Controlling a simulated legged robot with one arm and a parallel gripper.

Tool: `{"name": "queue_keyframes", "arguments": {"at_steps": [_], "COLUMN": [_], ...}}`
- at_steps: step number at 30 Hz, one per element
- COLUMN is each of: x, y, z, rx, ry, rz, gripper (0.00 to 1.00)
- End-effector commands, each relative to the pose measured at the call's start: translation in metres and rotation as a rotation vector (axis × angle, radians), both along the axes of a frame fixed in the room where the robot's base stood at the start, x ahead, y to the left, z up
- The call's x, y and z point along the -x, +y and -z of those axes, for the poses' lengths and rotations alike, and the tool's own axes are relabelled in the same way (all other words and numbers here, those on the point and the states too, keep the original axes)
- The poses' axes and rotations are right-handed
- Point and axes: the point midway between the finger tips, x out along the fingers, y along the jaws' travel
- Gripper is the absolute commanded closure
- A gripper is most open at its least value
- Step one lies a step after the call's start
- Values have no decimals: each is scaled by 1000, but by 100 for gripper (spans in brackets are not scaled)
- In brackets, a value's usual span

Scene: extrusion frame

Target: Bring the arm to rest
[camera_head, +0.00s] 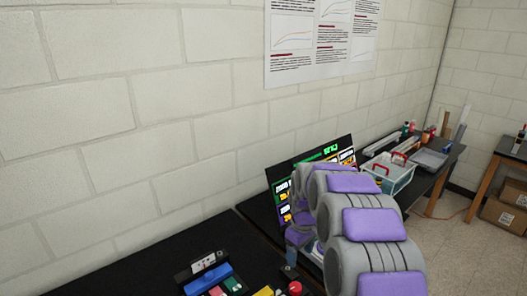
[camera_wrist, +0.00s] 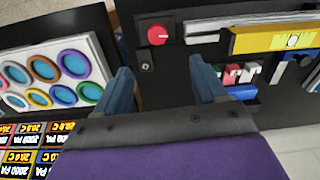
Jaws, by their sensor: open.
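My grey and purple arm (camera_head: 365,225) reaches from the lower right of the head view toward the black bench. In the wrist view my gripper (camera_wrist: 160,88) has two blue fingers set well apart, with nothing between them. The fingers are over the black bench surface, with a gap between two benches or panels near the left finger. In the head view the gripper (camera_head: 298,238) is small and partly hidden by the arm.
A panel with a red knob (camera_wrist: 158,34) and a yellow block (camera_wrist: 275,38) lies beyond the fingers. A board with coloured rings (camera_wrist: 55,75) is at left. A display screen (camera_head: 282,200) stands near the arm. A white basket (camera_head: 392,172) is on the far bench.

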Motion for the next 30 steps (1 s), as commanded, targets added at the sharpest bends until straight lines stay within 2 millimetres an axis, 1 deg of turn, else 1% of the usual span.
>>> {"name": "queue_keyframes", "arguments": {"at_steps": [5, 6, 8, 9, 11, 15, 20, 21, 23, 24, 30], "x": [43, 56, 75, 88, 107, 154, 210, 224, 244, 259, 328], "y": [3, 4, 5, 5, 6, 6, 6, 5, 5, 5, 3], "z": [-24, -28, -36, -39, -46, -56, -62, -61, -62, -61, -53], "rx": [-5, -5, -5, -4, -3, 1, 10, 14, 18, 22, 38], "ry": [11, 19, 23, 32, 37, 58, 76, 85, 87, 95, 117], "rz": [67, 86, 117, 137, 169, 245, 334, 356, 391, 415, 535], "gripper": [29, 29, 29, 29, 29, 29, 29, 29, 29, 29, 29]}}
